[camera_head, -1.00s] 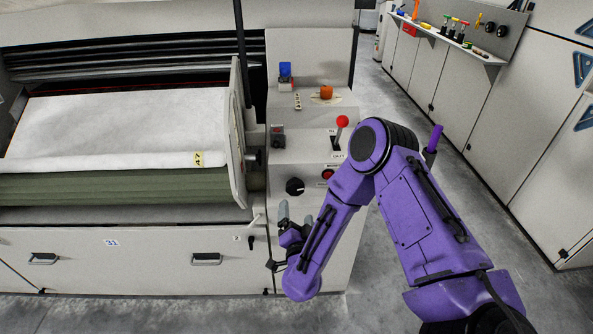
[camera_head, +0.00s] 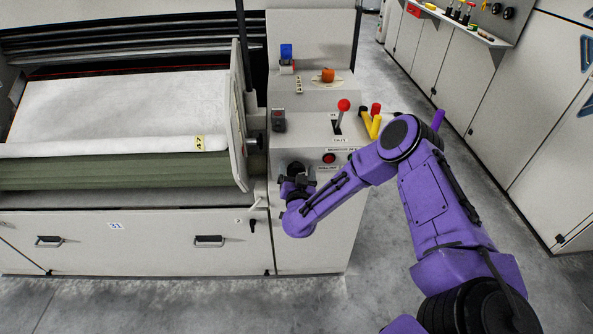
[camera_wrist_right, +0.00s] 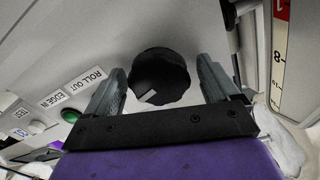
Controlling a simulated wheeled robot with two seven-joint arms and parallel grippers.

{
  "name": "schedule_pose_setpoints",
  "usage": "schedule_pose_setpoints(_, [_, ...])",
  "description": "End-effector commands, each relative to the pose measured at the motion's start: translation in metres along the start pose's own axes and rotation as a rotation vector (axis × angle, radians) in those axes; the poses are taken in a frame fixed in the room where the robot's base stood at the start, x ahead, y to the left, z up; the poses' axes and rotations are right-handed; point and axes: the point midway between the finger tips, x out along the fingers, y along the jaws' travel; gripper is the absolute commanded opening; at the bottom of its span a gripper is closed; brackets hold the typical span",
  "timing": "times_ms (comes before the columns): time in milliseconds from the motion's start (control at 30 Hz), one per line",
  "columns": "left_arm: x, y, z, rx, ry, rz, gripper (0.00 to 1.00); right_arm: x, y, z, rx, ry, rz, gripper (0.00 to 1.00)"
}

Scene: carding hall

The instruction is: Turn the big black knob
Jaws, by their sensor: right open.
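The big black knob (camera_wrist_right: 158,75) shows in the right wrist view, round with a scalloped rim and a white mark at its lower left. In the head view the knob (camera_head: 295,167) sits on the pale front panel, its lower part hidden by my gripper. My right gripper (camera_head: 297,181) is open in front of it. In the right wrist view the gripper's (camera_wrist_right: 160,66) two grey fingers stand either side of the knob with gaps; I cannot tell how deep they reach. My left gripper is out of view.
Beside the knob are a red button (camera_head: 329,158) and a red-balled lever (camera_head: 344,105). Yellow handles (camera_head: 376,127) show by my right elbow. An orange knob (camera_head: 328,75) and a dark switch box (camera_head: 278,120) sit higher. The floor aisle at right is clear.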

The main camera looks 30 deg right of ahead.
Motion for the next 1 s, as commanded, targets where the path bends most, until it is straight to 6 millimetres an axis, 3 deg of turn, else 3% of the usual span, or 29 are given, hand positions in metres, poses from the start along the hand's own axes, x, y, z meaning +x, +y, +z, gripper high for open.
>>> schedule_pose_setpoints(133, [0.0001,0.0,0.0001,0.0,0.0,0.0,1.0,-0.0001,-0.0001,0.0001,0.0,0.0,0.0,0.88])
schedule_pose_setpoints(167, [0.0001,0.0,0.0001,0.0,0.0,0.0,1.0,-0.0002,-0.0001,0.0001,0.0,0.0,0.0,0.82])
schedule_pose_setpoints(300, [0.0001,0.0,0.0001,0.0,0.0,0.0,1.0,-0.0003,-0.0001,0.0,0.0,0.0,0.0,0.36])
schedule_pose_setpoints(1000, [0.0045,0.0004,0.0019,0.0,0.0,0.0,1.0,0.0001,0.0002,-0.0003,0.095,0.002,0.001,0.36])
